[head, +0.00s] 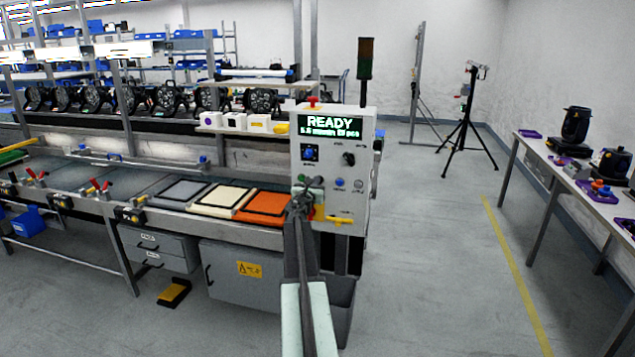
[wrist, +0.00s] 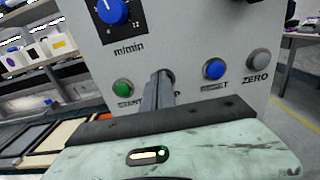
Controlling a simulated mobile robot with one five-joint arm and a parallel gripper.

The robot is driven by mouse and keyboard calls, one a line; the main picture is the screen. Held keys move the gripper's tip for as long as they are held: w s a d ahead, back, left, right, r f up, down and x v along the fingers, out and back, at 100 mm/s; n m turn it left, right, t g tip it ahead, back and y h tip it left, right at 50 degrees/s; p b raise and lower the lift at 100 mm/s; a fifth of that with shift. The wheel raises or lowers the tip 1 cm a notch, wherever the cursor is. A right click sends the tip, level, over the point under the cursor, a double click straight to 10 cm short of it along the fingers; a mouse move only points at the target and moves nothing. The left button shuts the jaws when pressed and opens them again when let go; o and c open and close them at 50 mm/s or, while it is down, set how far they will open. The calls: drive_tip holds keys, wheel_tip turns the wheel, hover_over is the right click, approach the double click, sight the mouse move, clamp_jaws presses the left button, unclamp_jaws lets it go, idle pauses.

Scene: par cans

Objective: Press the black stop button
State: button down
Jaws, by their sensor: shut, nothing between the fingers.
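The light grey control panel (head: 335,150) has a lit READY display (head: 332,122). In the wrist view, the panel (wrist: 215,35) shows a green button (wrist: 122,88) on the left, a blue button (wrist: 214,69) and a grey button (wrist: 258,59) on the right. My gripper (wrist: 161,77) is shut and empty, with its tips at the panel between the green and blue buttons. The black stop button is almost wholly hidden behind the tips; its label is mostly covered too. I cannot tell whether the tips touch it. In the head view, my gripper (head: 302,195) is in front of the panel's lower left.
A blue knob (wrist: 113,10) sits above the buttons. A red button (head: 313,100) tops the panel, and a yellow handle (head: 340,220) is low on it. An orange frame (head: 263,208) lies on the bench to the left. Open floor lies to the right.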

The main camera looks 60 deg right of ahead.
drive_tip(key=shift+d+r, duration=0.15)
drive_tip(key=shift+d, duration=0.3)
drive_tip(key=v, duration=1.5)
drive_tip(key=shift+w, duration=0.2)
drive_tip(key=shift+r, duration=0.1)
